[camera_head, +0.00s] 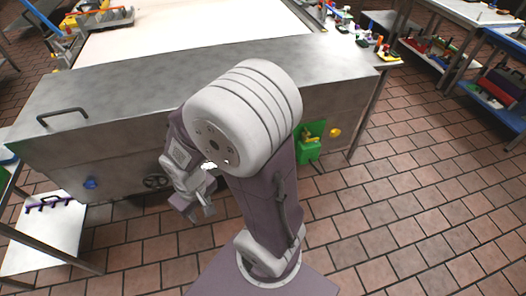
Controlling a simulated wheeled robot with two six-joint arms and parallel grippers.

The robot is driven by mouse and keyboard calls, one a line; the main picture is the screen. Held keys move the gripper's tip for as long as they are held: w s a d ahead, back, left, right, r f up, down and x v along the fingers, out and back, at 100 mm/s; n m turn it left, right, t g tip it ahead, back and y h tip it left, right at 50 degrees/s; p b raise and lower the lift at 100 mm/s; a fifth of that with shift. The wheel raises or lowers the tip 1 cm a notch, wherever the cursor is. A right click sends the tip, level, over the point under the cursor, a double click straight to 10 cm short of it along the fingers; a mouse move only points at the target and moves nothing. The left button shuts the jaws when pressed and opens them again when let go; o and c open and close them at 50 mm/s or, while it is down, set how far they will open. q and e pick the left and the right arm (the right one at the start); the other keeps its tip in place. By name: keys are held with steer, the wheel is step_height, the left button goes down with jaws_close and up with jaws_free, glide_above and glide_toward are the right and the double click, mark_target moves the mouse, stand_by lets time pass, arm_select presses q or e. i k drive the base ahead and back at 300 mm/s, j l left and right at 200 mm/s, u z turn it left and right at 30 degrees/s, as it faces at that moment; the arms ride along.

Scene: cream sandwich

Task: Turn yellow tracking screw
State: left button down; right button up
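A yellow screw knob (335,133) sticks out low on the right part of the steel machine's front, just right of a green box. My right gripper (200,212) hangs in front of the machine, well to the left of the yellow knob and apart from it. Its two fingers look spread with nothing between them. My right arm stands between the gripper and the knob in the picture and hides part of the machine front. My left gripper is not in view.
The steel machine (330,62) carries a pale belt (190,35). On its front are a green box (308,150), a black handwheel (157,182) and a blue knob (91,183). A low table (45,240) stands left. Tiled floor (400,210) is clear at right.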

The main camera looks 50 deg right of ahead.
mark_target(334, 133)
steer(key=z, duration=2.7)
